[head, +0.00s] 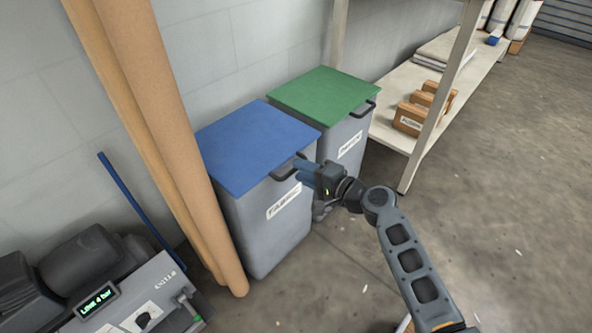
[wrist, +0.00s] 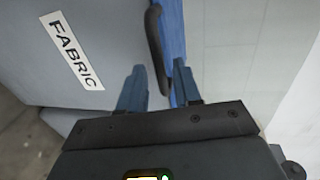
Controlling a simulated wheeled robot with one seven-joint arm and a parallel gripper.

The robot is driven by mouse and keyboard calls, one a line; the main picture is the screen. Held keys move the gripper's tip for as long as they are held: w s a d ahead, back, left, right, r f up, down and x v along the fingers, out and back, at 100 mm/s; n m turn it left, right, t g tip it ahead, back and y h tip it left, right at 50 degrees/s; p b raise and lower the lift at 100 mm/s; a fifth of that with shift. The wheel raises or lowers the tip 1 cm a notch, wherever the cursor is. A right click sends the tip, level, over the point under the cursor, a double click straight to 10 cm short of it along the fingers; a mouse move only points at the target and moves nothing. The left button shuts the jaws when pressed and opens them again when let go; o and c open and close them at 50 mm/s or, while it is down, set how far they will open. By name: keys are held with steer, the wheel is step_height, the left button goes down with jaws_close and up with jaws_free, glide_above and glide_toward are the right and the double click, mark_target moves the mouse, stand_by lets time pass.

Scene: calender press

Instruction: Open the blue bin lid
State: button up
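The blue bin lid (head: 252,145) lies flat and closed on a grey bin (head: 270,222). A dark handle (head: 283,174) sticks out at its front edge. In the wrist view the bin's FABRIC label (wrist: 72,50), the lid's blue edge (wrist: 173,30) and the dark handle (wrist: 155,50) show, turned sideways. My gripper (head: 302,172) is at the front right of the bin, close to the handle. In the wrist view its blue fingers (wrist: 158,88) are apart, with the handle's end between them in the picture. Whether either finger touches the handle I cannot tell.
A grey bin with a green lid (head: 325,92) stands right behind. Tall brown rolls (head: 160,130) lean at the left, near a grey machine (head: 130,290). The floor (head: 500,190) at right is open.

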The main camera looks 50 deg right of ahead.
steer(key=shift+x, duration=1.5)
steer(key=shift+c, duration=0.2)
jaws_close()
